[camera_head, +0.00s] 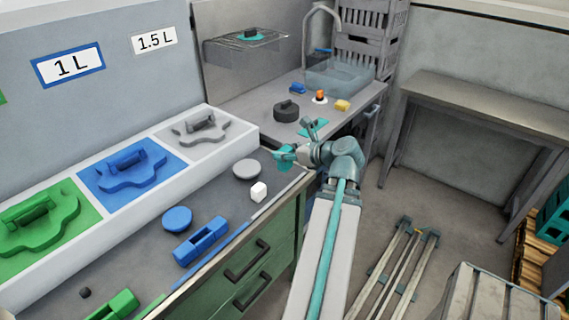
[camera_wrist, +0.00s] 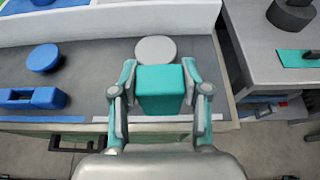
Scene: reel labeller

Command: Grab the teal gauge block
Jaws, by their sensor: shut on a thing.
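The teal gauge block (camera_wrist: 160,90) sits between the two fingers of my gripper (camera_wrist: 159,70) in the wrist view. The fingers are shut on its left and right sides. In the head view my gripper (camera_head: 283,156) is at the right end of the long counter, near its front edge, and the block is hard to tell from the teal fingers. Whether the block touches the counter is not clear. A grey disc (camera_head: 246,169) lies just beyond the block; it also shows in the wrist view (camera_wrist: 155,49).
A white cube (camera_head: 259,191), a blue disc (camera_head: 177,219) and a blue handled block (camera_head: 201,244) lie on the counter. A white tray (camera_head: 243,144) with coloured sections runs behind.

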